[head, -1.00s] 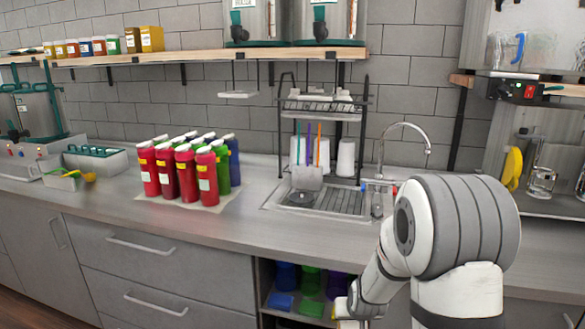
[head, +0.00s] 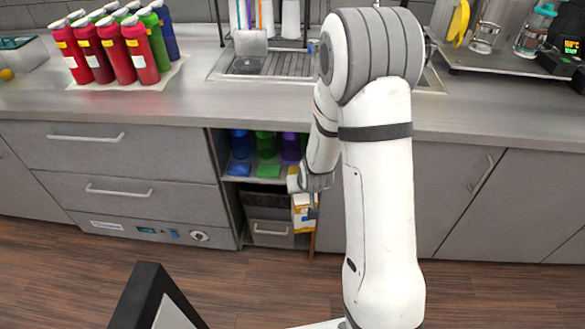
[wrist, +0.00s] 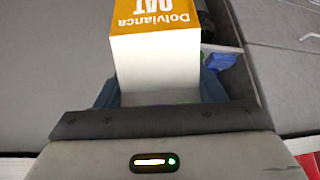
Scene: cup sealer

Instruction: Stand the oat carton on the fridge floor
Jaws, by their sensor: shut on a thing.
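The oat carton (head: 304,222) is white and orange and hangs below my gripper (head: 311,190), in front of the open cabinet bay. In the wrist view, the carton (wrist: 157,70) lies between the fingers of my gripper (wrist: 160,95), with its orange OAT label facing up in the picture and its lettering upside down. My gripper is shut on it. My arm partly covers the carton's right side in the head view. I cannot make out an open fridge or its floor in these frames.
The open bay (head: 232,200) has a shelf with coloured cups (head: 265,145) and lids, and a grey bin (head: 270,232) below. Drawers (head: 130,185) stand to the left, above a panel with a knob (head: 199,236). The wooden floor (head: 250,285) in front is mostly clear.

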